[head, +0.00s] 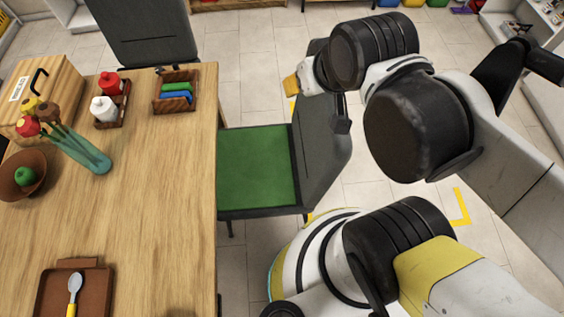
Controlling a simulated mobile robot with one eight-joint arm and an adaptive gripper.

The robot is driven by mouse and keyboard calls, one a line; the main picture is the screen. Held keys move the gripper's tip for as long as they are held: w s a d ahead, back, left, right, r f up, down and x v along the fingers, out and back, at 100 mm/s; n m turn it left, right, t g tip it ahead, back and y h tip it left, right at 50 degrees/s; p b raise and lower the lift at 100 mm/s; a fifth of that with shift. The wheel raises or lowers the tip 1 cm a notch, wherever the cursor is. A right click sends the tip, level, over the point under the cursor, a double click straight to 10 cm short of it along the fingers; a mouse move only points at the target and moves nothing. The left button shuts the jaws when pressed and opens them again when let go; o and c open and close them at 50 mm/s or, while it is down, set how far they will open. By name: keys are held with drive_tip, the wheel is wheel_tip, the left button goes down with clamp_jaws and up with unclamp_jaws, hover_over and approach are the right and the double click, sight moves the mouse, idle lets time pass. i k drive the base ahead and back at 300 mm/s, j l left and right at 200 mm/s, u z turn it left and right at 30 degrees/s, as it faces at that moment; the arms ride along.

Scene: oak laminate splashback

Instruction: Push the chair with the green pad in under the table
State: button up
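The chair with the green pad (258,168) stands at the right side of the wooden table (150,215). Its grey backrest (322,150) is on the right, away from the table. The pad's left edge meets the table's right edge in the picture, and most of the pad shows outside the tabletop. My gripper (342,118) hangs from the end of my arm near the upper part of the backrest. Only a dark part of it shows; I cannot tell whether it touches the backrest or whether its fingers are open.
Another dark chair (145,30) stands at the table's far end. The table carries a vase (88,150), a bowl (12,188), a brown tray (50,298), a wooden box (60,75) and small racks. Yellow corner marks (462,208) lie on the tiled floor.

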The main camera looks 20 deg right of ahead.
sight(264, 171)
drive_tip(key=k+l+u, duration=0.15)
drive_tip(key=l, duration=0.3)
drive_tip(key=k+l+u, duration=0.2)
drive_tip(key=l, duration=0.25)
drive_tip(key=k+l+u, duration=0.15)
drive_tip(key=l, duration=0.25)
drive_tip(key=k+l+u, duration=0.2)
drive_tip(key=l, duration=0.2)
